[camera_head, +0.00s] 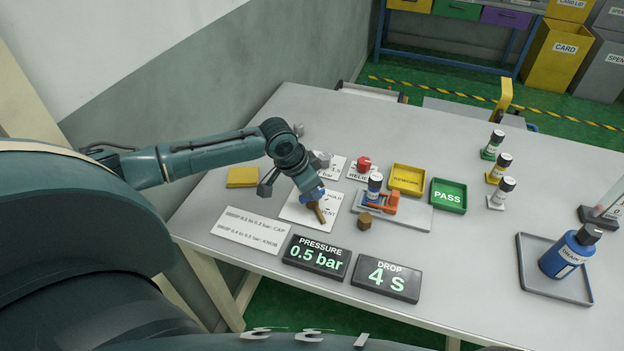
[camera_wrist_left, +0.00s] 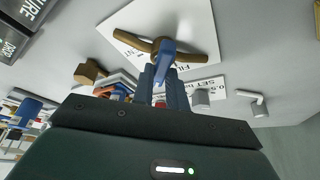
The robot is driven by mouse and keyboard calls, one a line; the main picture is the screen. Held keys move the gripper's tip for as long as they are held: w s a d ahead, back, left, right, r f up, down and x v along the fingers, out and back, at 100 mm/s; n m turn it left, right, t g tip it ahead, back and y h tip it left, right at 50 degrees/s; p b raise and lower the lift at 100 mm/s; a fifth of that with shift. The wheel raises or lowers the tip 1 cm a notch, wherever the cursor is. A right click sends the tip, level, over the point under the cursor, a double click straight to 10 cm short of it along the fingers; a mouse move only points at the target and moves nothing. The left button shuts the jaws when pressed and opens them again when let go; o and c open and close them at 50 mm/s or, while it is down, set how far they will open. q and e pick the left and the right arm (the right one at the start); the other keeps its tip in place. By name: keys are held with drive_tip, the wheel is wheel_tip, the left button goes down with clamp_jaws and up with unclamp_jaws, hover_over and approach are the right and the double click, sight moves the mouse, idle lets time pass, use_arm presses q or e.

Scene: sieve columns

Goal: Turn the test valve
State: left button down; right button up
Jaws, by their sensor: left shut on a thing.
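The test valve has a brass-brown body (camera_head: 319,212) and a blue lever, and sits on a white plate (camera_head: 293,212) whose lettering is partly covered. In the left wrist view its brown arms (camera_wrist_left: 192,45) spread to both sides beneath the blue lever (camera_wrist_left: 167,50). My left gripper (camera_head: 309,192) reaches down over the valve from the left. In the left wrist view its dark blue fingers (camera_wrist_left: 164,82) are shut on the blue lever. The exact lever angle against the plate marks is hard to read. My right gripper is not in view.
A red knob (camera_head: 364,164), a column in an orange clamp (camera_head: 379,203), a brown cap (camera_head: 365,221) and yellow (camera_head: 407,178) and green (camera_head: 448,195) trays stand close right.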

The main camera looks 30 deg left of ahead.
use_arm(q)
drive_tip(key=shift+m, duration=0.3)
idle(0.4)
drive_tip(key=c, duration=1.4)
unclamp_jaws()
drive_tip(key=shift+c, duration=0.2)
drive_tip(key=shift+o, duration=0.2)
